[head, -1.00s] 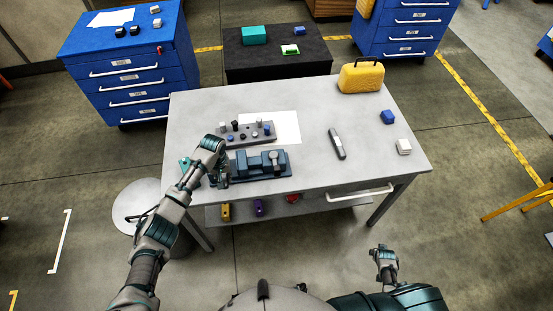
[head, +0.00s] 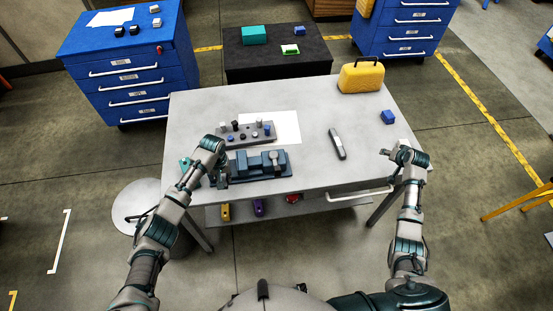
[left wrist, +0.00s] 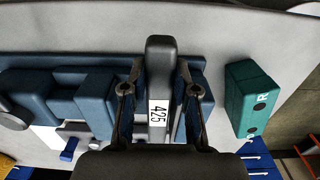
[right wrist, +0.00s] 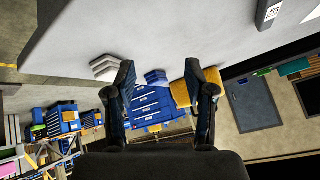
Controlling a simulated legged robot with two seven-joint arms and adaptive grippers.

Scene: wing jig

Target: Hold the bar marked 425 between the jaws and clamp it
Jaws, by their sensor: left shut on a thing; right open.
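The bar marked 425 (left wrist: 158,72) is grey with a white label in the left wrist view. My left gripper (left wrist: 158,92) is shut on it, one finger on each side. Blue parts of the vise (left wrist: 95,98) show on both sides of the bar; I cannot tell whether its jaws touch it. In the head view the blue vise (head: 262,166) lies on the table, with my left gripper (head: 221,178) at its left end, hiding most of the bar. My right gripper (head: 388,153) is over the table's right side; its fingers are open and empty in the right wrist view (right wrist: 164,90).
A grey rack with pegs (head: 245,134), another grey bar (head: 338,144), a yellow case (head: 361,76) and a blue block (head: 387,117) are on the table. A white block (right wrist: 105,68) shows between table edge and right finger.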

